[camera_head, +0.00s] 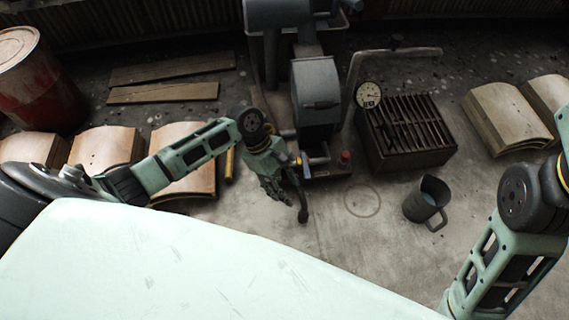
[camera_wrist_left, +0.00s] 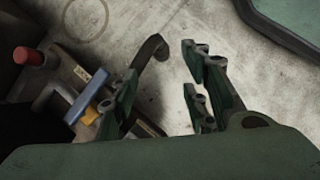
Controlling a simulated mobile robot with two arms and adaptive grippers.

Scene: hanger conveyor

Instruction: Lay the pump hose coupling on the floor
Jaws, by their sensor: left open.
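Whether a finger touches the dark piece is unclear. My right gripper is out of view; only part of its arm shows.
A dark slatted crate (camera_head: 408,160) and a grey jug (camera_head: 427,202) stand to the right. Bare floor lies in front of the machine, around a faint ring mark (camera_head: 363,215).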

